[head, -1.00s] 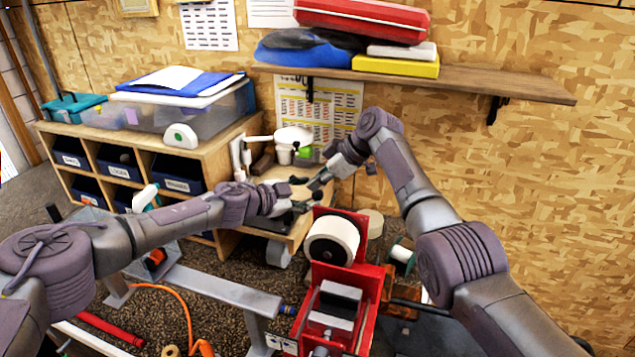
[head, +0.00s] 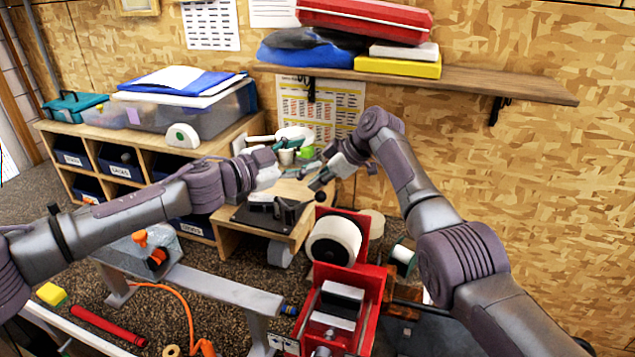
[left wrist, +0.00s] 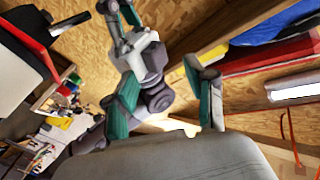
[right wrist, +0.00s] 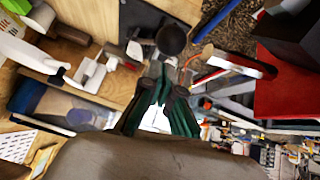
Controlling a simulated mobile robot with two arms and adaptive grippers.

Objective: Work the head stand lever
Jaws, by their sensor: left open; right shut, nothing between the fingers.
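The head stand (head: 252,217) is a dark plate with a grey clamp-like body, on the low wooden bench in the head view. A dark round knob, which looks like the lever's end, shows at its right (head: 321,196) and in the right wrist view (right wrist: 171,39). My right gripper (head: 318,182) is shut and empty, close by the knob; its green fingertips (right wrist: 166,76) are just short of it, and contact is unclear. My left gripper (head: 292,156) is open and empty, above the stand. The lever's shaft is mostly hidden.
A red machine with a white roll (head: 334,239) stands in front at the right. A cubby shelf with bins (head: 120,165) is at left; a wall shelf (head: 470,82) hangs above.

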